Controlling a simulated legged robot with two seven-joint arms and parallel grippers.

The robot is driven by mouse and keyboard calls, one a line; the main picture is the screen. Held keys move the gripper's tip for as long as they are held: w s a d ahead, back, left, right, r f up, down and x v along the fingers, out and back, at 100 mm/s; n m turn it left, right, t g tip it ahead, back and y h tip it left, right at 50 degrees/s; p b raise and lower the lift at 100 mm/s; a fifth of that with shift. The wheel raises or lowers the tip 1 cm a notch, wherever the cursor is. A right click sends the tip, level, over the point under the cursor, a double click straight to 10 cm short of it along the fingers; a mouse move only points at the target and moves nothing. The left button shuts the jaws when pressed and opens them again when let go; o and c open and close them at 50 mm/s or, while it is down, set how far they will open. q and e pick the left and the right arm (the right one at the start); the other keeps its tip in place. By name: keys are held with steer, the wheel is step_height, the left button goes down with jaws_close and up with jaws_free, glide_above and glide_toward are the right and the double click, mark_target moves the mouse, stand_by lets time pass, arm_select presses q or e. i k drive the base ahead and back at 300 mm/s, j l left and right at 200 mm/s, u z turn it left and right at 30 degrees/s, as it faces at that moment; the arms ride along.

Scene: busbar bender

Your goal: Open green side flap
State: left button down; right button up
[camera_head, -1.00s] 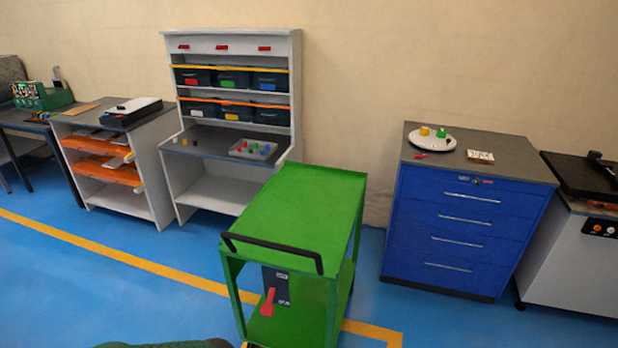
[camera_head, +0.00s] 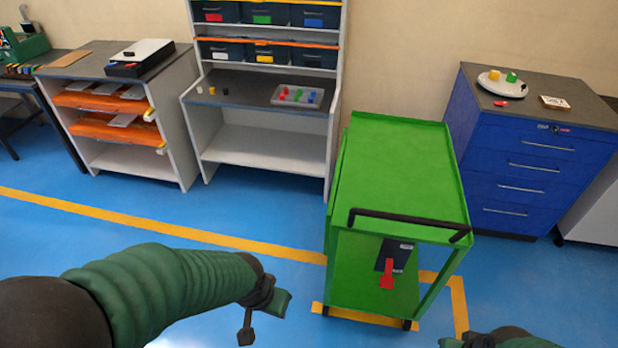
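A green cart (camera_head: 405,175) with a flat top stands right of centre in the head view. Its black handle bar (camera_head: 410,220) runs along the near edge. A narrow green strip (camera_head: 336,190) shows along its left side; I cannot tell whether this is the side flap. A red lever on a dark plate (camera_head: 388,272) is at the near end under the handle. My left gripper (camera_head: 264,312) is in front and left of the cart, apart from it; its finger gap is unclear. My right gripper (camera_head: 490,340) is mostly cut off at the bottom edge.
A grey shelf unit with bins (camera_head: 265,100) stands behind left of the cart. A blue drawer cabinet (camera_head: 520,165) stands to its right. A low shelf with orange trays (camera_head: 110,115) is farther left. The blue floor left of the cart is clear.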

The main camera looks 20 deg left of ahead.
mark_target(330, 211)
steer(key=j+z, duration=0.15)
steer(key=j, duration=0.75)
steer(key=k+j+z, duration=0.15)
steer(key=j, duration=0.75)
steer(key=i+u, duration=0.35)
steer(key=u, duration=0.15)
steer(key=i+l+u, duration=0.15)
steer(key=i+u, duration=0.3)
steer(key=k, duration=0.1)
